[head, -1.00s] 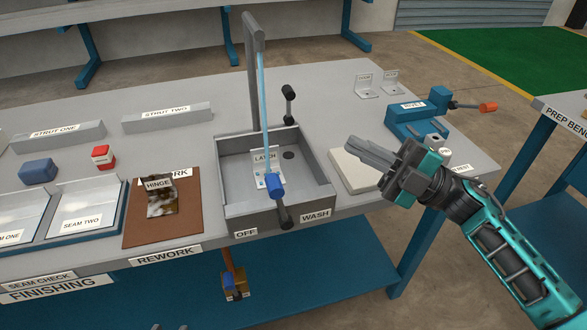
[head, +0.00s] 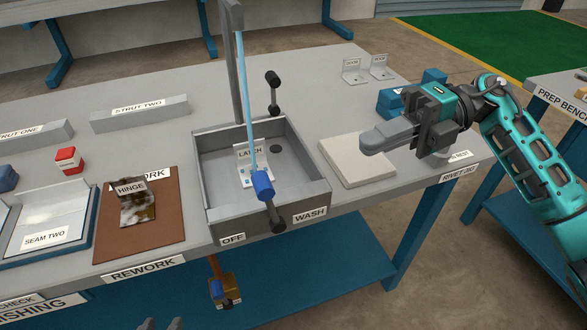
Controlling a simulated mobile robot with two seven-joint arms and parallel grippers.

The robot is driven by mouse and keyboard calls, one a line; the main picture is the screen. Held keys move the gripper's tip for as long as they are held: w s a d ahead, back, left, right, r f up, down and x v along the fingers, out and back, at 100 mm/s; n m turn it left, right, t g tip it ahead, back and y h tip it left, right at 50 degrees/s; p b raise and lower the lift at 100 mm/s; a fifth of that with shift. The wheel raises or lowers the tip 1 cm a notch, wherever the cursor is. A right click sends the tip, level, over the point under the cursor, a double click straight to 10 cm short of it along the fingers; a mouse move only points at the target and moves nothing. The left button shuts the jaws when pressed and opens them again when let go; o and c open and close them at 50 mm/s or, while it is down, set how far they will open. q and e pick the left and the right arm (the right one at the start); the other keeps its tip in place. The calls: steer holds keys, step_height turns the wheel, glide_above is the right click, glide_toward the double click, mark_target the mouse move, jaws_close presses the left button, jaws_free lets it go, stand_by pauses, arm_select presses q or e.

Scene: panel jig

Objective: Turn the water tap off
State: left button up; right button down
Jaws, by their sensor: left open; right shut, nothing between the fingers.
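The tap's grey post and spout (head: 234,60) stand at the back of the grey wash basin (head: 320,196). A lever with a blue block (head: 264,183) and dark end (head: 277,222) sits at the basin's front wall, between the OFF (head: 232,239) and WASH (head: 310,215) labels. My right gripper (head: 368,141) is shut and empty, above the pale pad right of the basin. My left gripper (head: 160,324) is open, with only its fingertips showing at the bottom edge.
A dark-knobbed lever (head: 273,92) stands behind the basin. The pale pad (head: 350,172) lies right of the basin. The brown rework mat (head: 118,236) with the HINGE part (head: 137,208) lies left of it.

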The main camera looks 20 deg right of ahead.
arm_select(q)
steer(key=shift+f, duration=0.1)
arm_select(e)
glide_toward(270, 205)
steer(key=a+r, duration=0.2)
steer(key=a, duration=0.4)
steer(key=shift+w+r, duration=0.25)
steer(key=shift+a, duration=0.1)
